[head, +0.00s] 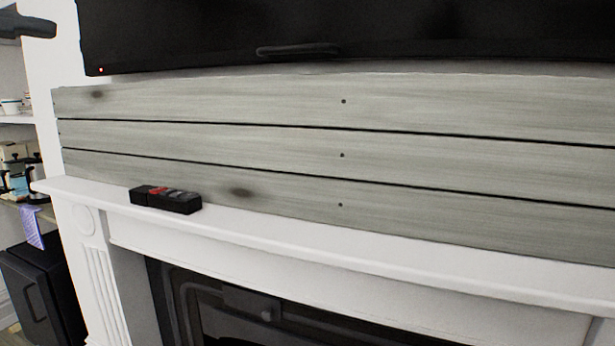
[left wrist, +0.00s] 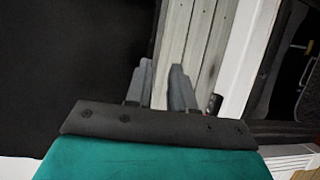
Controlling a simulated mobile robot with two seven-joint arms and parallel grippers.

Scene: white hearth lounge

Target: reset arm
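My left gripper (left wrist: 161,80) shows in the left wrist view with its two grey fingers apart and nothing between them. Beyond the fingers are the grey plank wall and the white mantel. In the head view a dark grey part at the top left corner looks like part of my left arm; its fingers cannot be made out there. My right arm and gripper are in neither view.
Above are grey planks (head: 250,110) and a black television (head: 350,25). Below is a dark fireplace (head: 260,308). Shelves with small items and a black box (head: 45,295) stand at left.

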